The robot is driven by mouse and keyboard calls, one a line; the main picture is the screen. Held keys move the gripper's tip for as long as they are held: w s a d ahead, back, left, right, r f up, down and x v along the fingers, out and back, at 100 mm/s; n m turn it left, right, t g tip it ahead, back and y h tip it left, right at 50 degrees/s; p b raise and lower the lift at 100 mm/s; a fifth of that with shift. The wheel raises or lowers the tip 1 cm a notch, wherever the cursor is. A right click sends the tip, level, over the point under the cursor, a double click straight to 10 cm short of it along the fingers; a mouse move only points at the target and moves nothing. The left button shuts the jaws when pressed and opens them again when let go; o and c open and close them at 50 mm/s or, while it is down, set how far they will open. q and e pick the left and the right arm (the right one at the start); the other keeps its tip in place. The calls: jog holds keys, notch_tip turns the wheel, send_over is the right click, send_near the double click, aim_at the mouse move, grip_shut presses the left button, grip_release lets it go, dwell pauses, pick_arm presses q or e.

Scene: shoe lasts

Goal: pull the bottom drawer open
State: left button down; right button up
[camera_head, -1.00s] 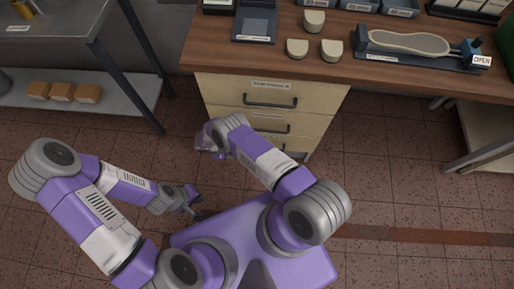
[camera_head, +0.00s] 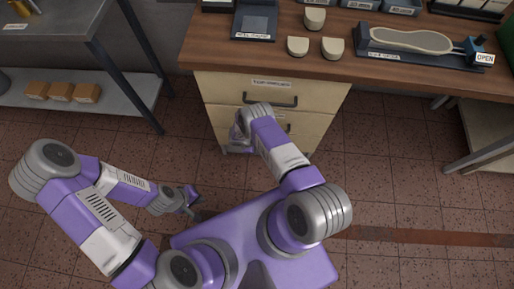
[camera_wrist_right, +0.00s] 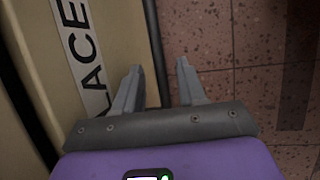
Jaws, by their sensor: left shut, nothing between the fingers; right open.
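The wooden-topped bench has a cream drawer unit (camera_head: 225,100). The top drawer's dark handle (camera_head: 270,100) is clear, and the middle drawer's handle shows only in part. My right forearm and wrist cover the bottom drawer and its handle in the head view. In the right wrist view my right gripper (camera_wrist_right: 158,68) is open and empty, with its fingers beside a cream drawer front (camera_wrist_right: 110,25) bearing a label reading "LACE" (camera_wrist_right: 80,50). My left gripper (camera_head: 193,208) is shut and empty, above the floor, away from the drawers.
A grey shelf rack (camera_head: 120,95) with several small boxes stands at the left. Shoe lasts (camera_head: 315,20) and a sole on a dark tray (camera_head: 410,42) are on the bench top. The tiled floor right of the drawers is open.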

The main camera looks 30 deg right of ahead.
grip_shut()
dwell(0.3)
